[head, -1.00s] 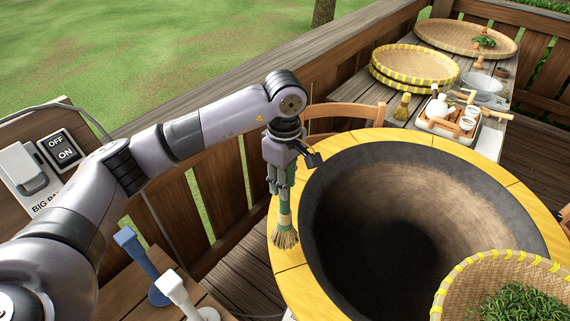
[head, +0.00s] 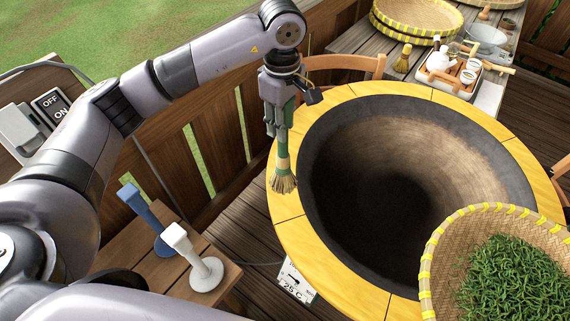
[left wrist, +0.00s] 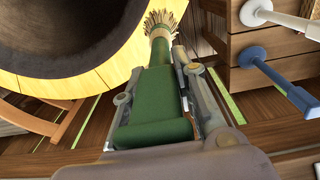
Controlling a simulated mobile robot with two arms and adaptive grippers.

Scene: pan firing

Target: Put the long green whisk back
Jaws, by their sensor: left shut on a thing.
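The long green whisk (head: 283,150) hangs upright with its straw bristles down, by the left edge of the wok's yellow rim. My left gripper (head: 276,128) is shut on its green handle, which also shows large in the left wrist view (left wrist: 150,110) between the fingers. The bristle tips are over or just beside the rim; I cannot tell whether they touch it. A blue stand (head: 148,215) and a white stand (head: 194,258), each with a round base, are on a small wooden table (head: 125,250) at the lower left. My right gripper is out of view.
The big dark wok (head: 400,190) with its yellow rim (head: 345,272) fills the middle. A basket of green leaves (head: 425,270) is at the lower right. A tray (head: 452,82) and a short whisk (head: 403,60) are on the back table. A wooden chair (head: 345,66) stands behind the wok.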

